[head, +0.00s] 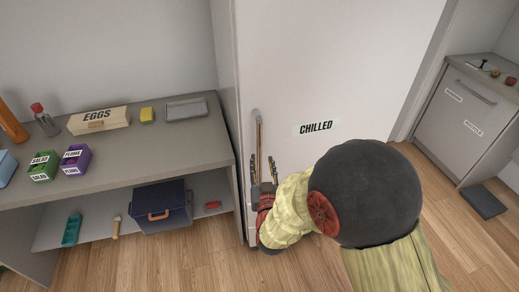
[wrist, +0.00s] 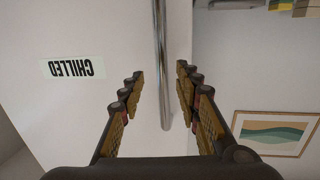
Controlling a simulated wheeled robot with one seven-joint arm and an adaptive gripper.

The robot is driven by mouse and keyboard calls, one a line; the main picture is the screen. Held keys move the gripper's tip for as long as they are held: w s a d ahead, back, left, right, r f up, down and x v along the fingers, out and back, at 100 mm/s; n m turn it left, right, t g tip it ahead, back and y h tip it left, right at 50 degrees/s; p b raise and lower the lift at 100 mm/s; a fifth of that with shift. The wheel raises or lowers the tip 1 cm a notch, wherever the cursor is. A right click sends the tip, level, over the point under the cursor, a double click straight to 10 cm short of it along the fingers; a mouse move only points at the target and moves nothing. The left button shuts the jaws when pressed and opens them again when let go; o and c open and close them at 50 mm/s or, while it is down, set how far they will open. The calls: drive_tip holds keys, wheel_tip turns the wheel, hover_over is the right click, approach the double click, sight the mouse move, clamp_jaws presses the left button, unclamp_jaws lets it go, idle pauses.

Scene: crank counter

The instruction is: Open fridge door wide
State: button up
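The white fridge door (head: 340,70) carries a "CHILLED" label (head: 316,128) and appears shut. Its upright metal handle (head: 259,132) is near the door's left edge. My gripper (head: 262,166) is at the handle's lower part, fingers pointing up in the head view. In the wrist view my gripper (wrist: 160,78) is open, with one finger on each side of the handle (wrist: 161,45). Neither finger visibly touches the bar. The label (wrist: 73,68) shows upside down there. My arm hides the door's lower part in the head view.
A counter (head: 160,125) on the left holds an eggs box (head: 99,120), small labelled bins, a sponge (head: 147,115) and a tray (head: 186,109). A blue box (head: 160,205) sits on its lower shelf. A grey cabinet (head: 462,120) stands right. Wooden floor is free between.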

sight(260, 152)
drive_tip(key=shift+t, duration=0.3)
drive_tip(key=w, duration=0.2)
drive_tip(key=w+b, duration=0.1)
drive_tip(key=w, duration=0.1)
drive_tip(key=w+a, duration=0.1)
drive_tip(key=w, duration=0.2)
drive_tip(key=shift+w+f, duration=0.1)
drive_tip(key=shift+f, duration=0.15)
drive_tip(key=shift+c, duration=0.4)
drive_tip(key=c, duration=0.8)
